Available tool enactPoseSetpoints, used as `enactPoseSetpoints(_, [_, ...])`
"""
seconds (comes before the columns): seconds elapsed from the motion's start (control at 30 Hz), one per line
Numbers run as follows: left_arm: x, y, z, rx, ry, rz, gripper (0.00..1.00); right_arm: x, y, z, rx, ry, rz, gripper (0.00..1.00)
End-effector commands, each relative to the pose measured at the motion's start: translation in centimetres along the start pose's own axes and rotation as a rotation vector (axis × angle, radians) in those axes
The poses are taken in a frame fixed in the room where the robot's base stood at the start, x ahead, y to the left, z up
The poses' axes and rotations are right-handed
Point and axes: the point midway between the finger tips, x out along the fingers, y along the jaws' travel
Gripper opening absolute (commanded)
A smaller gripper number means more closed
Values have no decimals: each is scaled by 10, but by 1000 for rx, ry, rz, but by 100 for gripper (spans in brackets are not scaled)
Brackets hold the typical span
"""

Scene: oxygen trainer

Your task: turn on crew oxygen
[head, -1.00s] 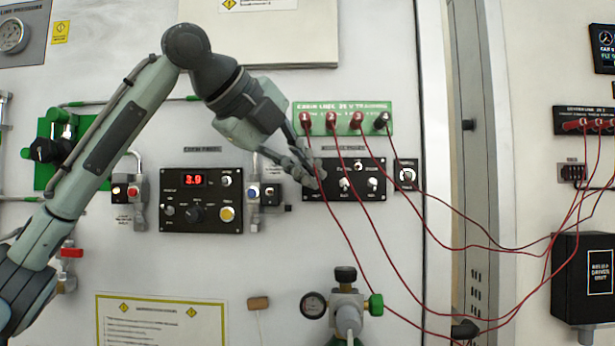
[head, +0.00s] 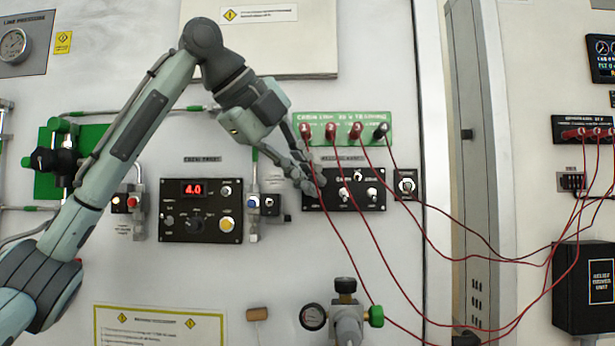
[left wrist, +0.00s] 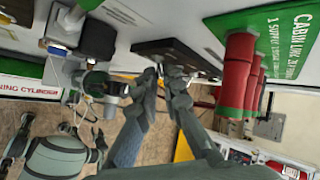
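A black switch panel (head: 330,206) with small silver toggles (head: 372,194) is on the wall in the middle of the head view. My left gripper (head: 314,190) is at its left end, fingers pointing down and right, covering that part of the panel. In the left wrist view the fingertips (left wrist: 161,74) are close together just below the dark panel (left wrist: 190,58). Whether they touch or hold a toggle is hidden. A second black panel (head: 180,228) to the left has a red display (head: 193,188) reading 4.0, knobs and a yellow button. My right gripper is not clearly seen.
A green-backed strip (head: 345,118) with red plugs is above the switch panel. Red cables hang from it across the panel's front. A small single-switch plate (head: 407,184) is to the right. A valve with a gauge (head: 313,317) stands below, with bare wall between.

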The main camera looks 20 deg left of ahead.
Motion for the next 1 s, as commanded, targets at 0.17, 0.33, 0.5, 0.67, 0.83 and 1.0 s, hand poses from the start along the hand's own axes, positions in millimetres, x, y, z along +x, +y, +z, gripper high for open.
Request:
enactPoseSetpoints(0.17, [0, 0, 0, 0, 0, -1, 27, 0, 1, 1, -1, -1, 1, 40])
enactPoseSetpoints(0.33, [0, 0, 0, 0, 0, 0, 27, 0, 4, 2, -4, -3, 5, 40])
enactPoseSetpoints(0.5, [-7, 0, 0, 0, -1, -1, 27, 0, 7, 6, -9, -8, 9, 40])
enactPoseSetpoints(0.67, [-32, -1, 0, 1, -1, -3, 27, 0, 6, 4, -7, -5, 8, 40])
enactPoseSetpoints(0.83, [-70, -1, 0, 0, 0, -5, 27, 0, 5, 3, -6, -4, 7, 40])
enactPoseSetpoints(1.0, [-101, -1, 0, 0, -1, -4, 27, 0, 5, 3, -6, -3, 7, 40])
